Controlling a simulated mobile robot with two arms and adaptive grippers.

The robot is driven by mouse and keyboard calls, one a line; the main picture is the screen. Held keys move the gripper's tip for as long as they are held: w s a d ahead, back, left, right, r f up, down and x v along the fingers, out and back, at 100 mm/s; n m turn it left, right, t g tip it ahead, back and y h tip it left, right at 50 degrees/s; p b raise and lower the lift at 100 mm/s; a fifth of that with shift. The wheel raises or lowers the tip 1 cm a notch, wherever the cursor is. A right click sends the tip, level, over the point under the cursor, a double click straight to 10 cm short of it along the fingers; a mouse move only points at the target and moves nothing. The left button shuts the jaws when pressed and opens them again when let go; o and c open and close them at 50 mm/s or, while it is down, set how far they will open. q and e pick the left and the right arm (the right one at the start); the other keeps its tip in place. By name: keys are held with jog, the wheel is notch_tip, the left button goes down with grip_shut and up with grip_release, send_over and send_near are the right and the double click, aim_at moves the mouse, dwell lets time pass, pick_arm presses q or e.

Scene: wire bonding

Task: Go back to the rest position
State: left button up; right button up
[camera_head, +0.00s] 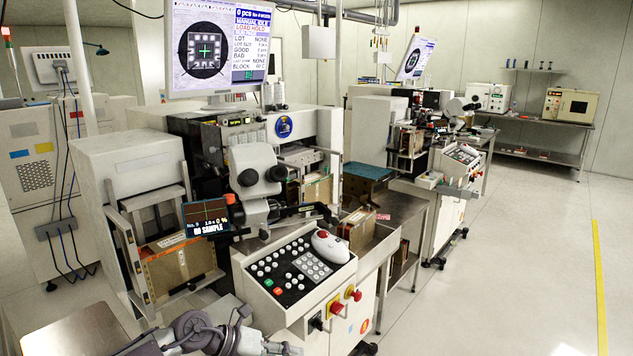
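The wire bonding machine stands in front of me, with a control panel (295,272), a white trackball mouse (330,245) and a microscope (258,175). A brown magazine (180,272) sits in its left-hand frame, and another box-like magazine (357,229) stands at the right of the panel. A grey jointed part of my own arm (195,330) shows at the bottom edge, left of the panel's front. Its fingers cannot be made out clearly, and I see nothing held there. My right gripper is not in view.
A monitor (218,50) stands above the machine. A second bonding machine (425,135) stands behind to the right. A bench with an oven (571,106) lines the back wall. The floor at right is clear, with a yellow line (599,280).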

pick_arm(q)
jog(key=s+d+r+n+t+h, duration=0.3)
jog(key=d+r+n+t+h, duration=0.1)
jog(key=d+r+n+t, duration=0.5)
jog(key=s+a+f+n+y, duration=0.5)
jog(key=a+f+n+y, duration=0.15)
jog(key=a+n, duration=0.4)
jog(key=s+a+f+n+y, duration=0.5)
jog(key=a+n+y, duration=0.35)
jog(key=n, duration=0.35)
jog(key=s+a+f+n+g, duration=0.1)
jog(key=s+a+f+g, duration=0.2)
jog(key=s, duration=0.7)
jog(key=s+a+f+n+g, duration=0.15)
jog(key=s+f+g, duration=0.3)
jog(key=s, duration=0.45)
jog(key=s+f+g, duration=0.2)
jog(key=s+f, duration=0.1)
jog(key=f, duration=2.5)
jog(key=s+a+f+g, duration=0.1)
jog(key=s+a+f, duration=0.1)
jog(key=s+f, duration=1.1)
jog(key=s, duration=0.3)
jog(key=shift+a+f, duration=0.25)
jog(key=shift+f, duration=0.1)
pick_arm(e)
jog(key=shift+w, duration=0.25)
